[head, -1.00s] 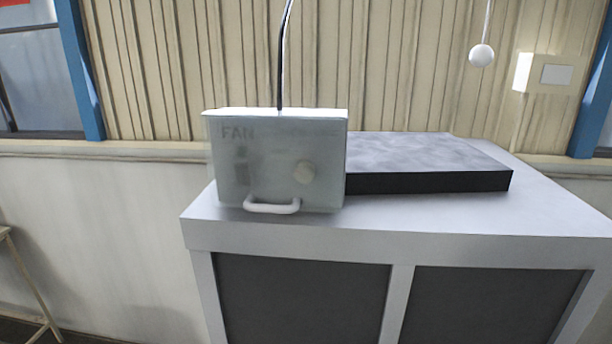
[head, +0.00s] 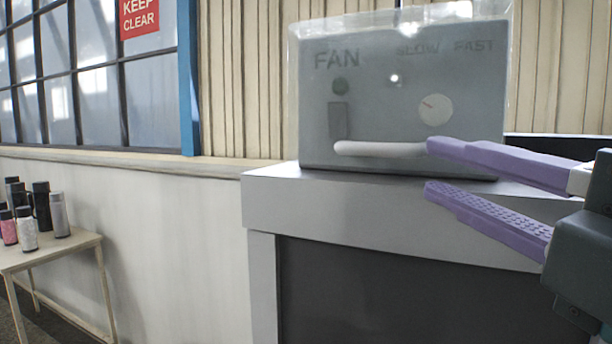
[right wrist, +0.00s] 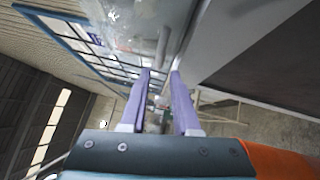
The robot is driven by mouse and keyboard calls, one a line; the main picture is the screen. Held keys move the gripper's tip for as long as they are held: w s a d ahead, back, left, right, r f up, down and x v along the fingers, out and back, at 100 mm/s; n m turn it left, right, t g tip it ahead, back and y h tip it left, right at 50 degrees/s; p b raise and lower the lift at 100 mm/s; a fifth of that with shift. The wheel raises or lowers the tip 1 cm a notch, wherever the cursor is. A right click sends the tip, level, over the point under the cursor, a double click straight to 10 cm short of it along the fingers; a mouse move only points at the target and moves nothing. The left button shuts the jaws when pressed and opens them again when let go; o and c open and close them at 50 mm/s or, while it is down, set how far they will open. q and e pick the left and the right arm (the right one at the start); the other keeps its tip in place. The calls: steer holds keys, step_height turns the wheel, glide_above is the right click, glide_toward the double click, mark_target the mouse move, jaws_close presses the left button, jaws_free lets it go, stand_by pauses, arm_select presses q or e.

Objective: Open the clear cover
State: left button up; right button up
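The clear cover (head: 299,60) stands over the front of a grey box marked FAN, SLOW and FAST (head: 375,75), and looks shut. Its white handle (head: 375,149) runs across the bottom of the front. My right gripper (head: 430,167) is open at the handle's right end. Its upper purple finger overlaps that end in the head view, and its lower finger is below it. In the right wrist view the handle (right wrist: 163,45) lies just beyond the open fingertips (right wrist: 161,74); I cannot tell whether they touch. My left gripper is not in view.
The box stands on a grey cabinet (head: 300,205) near its left edge. A small table (head: 60,250) with several bottles (head: 42,205) is at the left. A red KEEP CLEAR sign (head: 139,18) hangs by the window. The space left of the box is free.

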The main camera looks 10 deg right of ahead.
mark_target(388, 152)
steer(key=b+x, duration=0.1)
steer(key=x, duration=0.3)
steer(key=shift+w+a+r, duration=0.1)
steer(key=shift+w+r, duration=0.1)
steer(key=shift+w, duration=0.1)
steer(key=p+x, duration=0.1)
steer(key=x, duration=0.2)
steer(key=shift+w+a+p, duration=0.1)
steer(key=shift+w+p, duration=0.2)
steer(key=shift+w+a+f, duration=0.1)
steer(key=shift+w, duration=0.35)
jaws_close()
stand_by(0.5)
